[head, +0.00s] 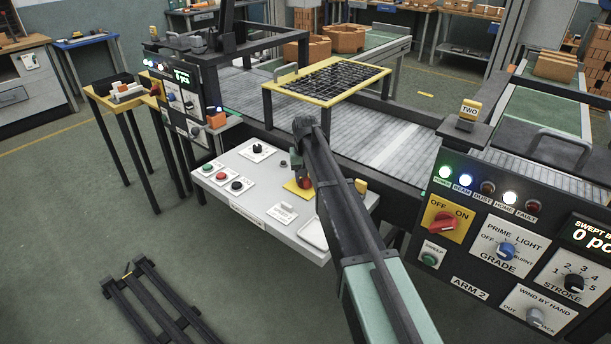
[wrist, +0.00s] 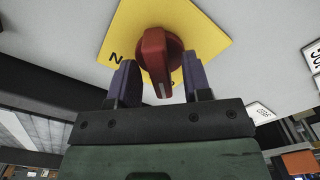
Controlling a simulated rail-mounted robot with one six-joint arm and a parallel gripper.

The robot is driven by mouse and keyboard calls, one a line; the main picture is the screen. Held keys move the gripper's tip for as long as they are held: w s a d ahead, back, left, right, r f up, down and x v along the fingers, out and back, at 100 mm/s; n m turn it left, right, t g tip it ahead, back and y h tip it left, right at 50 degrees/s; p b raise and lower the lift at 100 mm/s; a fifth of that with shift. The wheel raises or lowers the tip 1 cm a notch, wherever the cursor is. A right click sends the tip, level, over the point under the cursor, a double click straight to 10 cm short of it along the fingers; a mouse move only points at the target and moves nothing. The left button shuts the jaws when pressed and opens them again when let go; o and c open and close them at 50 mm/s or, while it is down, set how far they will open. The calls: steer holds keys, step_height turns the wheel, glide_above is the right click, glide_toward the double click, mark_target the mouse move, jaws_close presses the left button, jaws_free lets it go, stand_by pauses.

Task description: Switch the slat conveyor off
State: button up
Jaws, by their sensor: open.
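The slat conveyor (head: 375,145), a bed of grey slats, runs diagonally behind a pale control panel (head: 235,200). A red rotary knob (head: 305,182) sits on a yellow plate (head: 292,190) at the panel's right part. In the wrist view the red knob (wrist: 158,55) stands between the two fingers of my gripper (wrist: 157,78). They are open, one on each side, with gaps visible. A white mark on the knob points toward my gripper. An "N" shows at left on the yellow plate (wrist: 205,35); other lettering is mostly hidden. My arm hides the gripper in the head view.
The panel also carries red, green and black controls (head: 222,176) and a white tray (head: 313,232). A yellow-framed grid table (head: 328,80) stands over the conveyor. A black panel (head: 500,235) with another red switch (head: 443,221) stands at right. Black rails (head: 155,300) lie on the floor.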

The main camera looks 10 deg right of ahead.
step_height(320, 180, up, 10)
steer(key=p, duration=0.9)
steer(key=shift+r+p, duration=0.2)
steer(key=shift+p, duration=0.15)
steer(key=s+d, duration=0.1)
steer(key=s, duration=3.3)
steer(key=shift+s+d+n, duration=0.2)
steer(key=shift+s+n, duration=0.1)
steer(key=shift+s, duration=0.05)
